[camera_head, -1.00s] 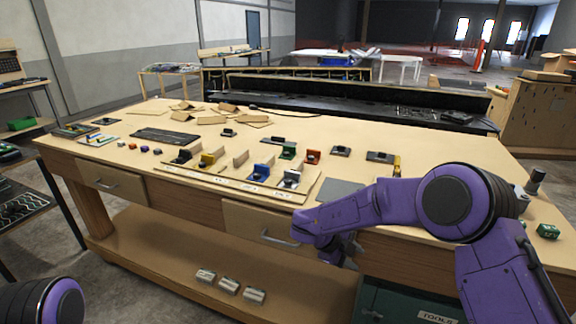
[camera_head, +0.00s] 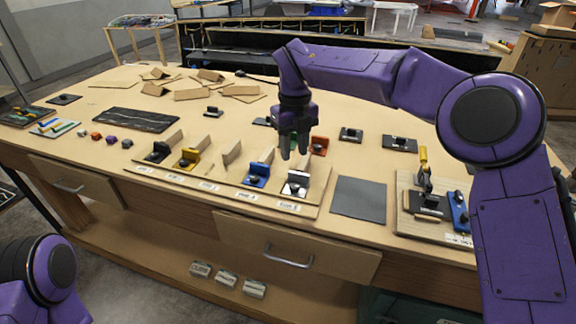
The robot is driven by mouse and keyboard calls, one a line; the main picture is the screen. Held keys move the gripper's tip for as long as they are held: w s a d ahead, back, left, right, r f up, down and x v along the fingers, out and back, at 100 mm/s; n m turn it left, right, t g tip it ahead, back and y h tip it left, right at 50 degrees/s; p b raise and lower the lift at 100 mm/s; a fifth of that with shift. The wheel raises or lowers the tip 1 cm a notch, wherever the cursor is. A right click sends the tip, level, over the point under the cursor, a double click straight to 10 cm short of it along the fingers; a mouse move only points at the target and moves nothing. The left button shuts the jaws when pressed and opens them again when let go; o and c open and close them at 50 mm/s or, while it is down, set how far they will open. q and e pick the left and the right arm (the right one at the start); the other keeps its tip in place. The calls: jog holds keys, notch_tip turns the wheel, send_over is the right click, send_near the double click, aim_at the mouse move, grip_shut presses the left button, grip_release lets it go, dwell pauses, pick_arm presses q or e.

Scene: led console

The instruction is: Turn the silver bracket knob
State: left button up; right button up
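The silver bracket (camera_head: 297,184) stands at the right end of the row on the bench's front board, with a dark part at its front that may be its knob. The knob is too small to read its angle. My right gripper (camera_head: 294,154) hangs fingers down above and slightly behind the silver bracket in this view. A gap shows between its two fingers, so it is open, with nothing between them. It appears apart from the bracket. My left gripper is out of view; only a part of my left arm shows at lower left.
A blue bracket (camera_head: 257,175) stands just left of the silver one. A yellow bracket (camera_head: 190,157) and a black one (camera_head: 158,152) stand farther left. An orange bracket (camera_head: 319,147) is behind. A grey mat (camera_head: 359,198) lies bare to the right.

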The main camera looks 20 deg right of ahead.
jog(key=p, duration=0.1)
send_over(295, 186)
notch_tip(295, 186, down, 6)
jog(key=shift+s+r, duration=0.15)
jog(key=f, duration=0.4)
jog(key=shift+w+f+p, duration=0.2)
jog(key=shift+w+p, duration=0.1)
jog(key=shift+p, duration=0.05)
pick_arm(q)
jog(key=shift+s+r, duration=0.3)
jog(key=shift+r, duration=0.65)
pick_arm(e)
jog(key=shift+s, duration=0.1)
grip_shut()
